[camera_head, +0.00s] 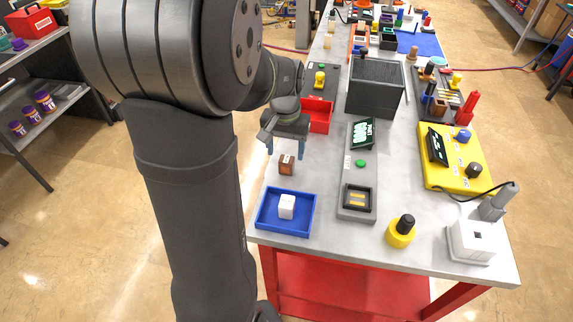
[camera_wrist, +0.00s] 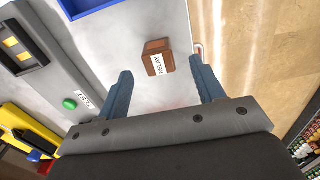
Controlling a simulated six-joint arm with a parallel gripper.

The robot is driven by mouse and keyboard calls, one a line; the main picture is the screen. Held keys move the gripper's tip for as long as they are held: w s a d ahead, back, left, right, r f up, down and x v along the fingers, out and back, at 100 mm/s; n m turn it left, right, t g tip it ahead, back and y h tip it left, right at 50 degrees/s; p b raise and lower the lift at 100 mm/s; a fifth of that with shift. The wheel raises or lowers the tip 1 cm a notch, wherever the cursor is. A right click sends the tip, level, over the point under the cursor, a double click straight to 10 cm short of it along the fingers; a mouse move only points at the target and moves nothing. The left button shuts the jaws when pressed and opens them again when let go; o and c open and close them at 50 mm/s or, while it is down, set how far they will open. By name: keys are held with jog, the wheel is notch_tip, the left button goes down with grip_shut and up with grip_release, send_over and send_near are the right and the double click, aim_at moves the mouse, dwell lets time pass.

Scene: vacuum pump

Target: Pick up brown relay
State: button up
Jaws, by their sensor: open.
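The brown relay (camera_head: 287,168) is a small brown block with a white label. It stands on the grey table (camera_head: 330,240), just behind the blue tray. In the wrist view the relay (camera_wrist: 157,57) lies ahead of my fingertips, between the lines of the two fingers, and its label reads "RELAY". My gripper (camera_head: 286,150) hangs over the table just behind the relay, with its blue-grey fingers apart. In the wrist view my gripper (camera_wrist: 160,78) is open and empty, and neither finger touches the relay.
The blue tray (camera_head: 262,226) holds a white cube (camera_head: 287,206). A grey test station (camera_head: 357,213) with a green button stands to the right. A red bin (camera_head: 319,115) and a dark grey box (camera_head: 375,88) stand behind. The left table edge is close to the relay.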

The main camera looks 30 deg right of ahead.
aim_at(286, 159)
jog(key=f, duration=0.4)
jog(key=shift+d+f, duration=0.2)
jog(key=shift+f, duration=0.15)
jog(key=c, duration=1.1)
jog(key=shift+r, duration=0.1)
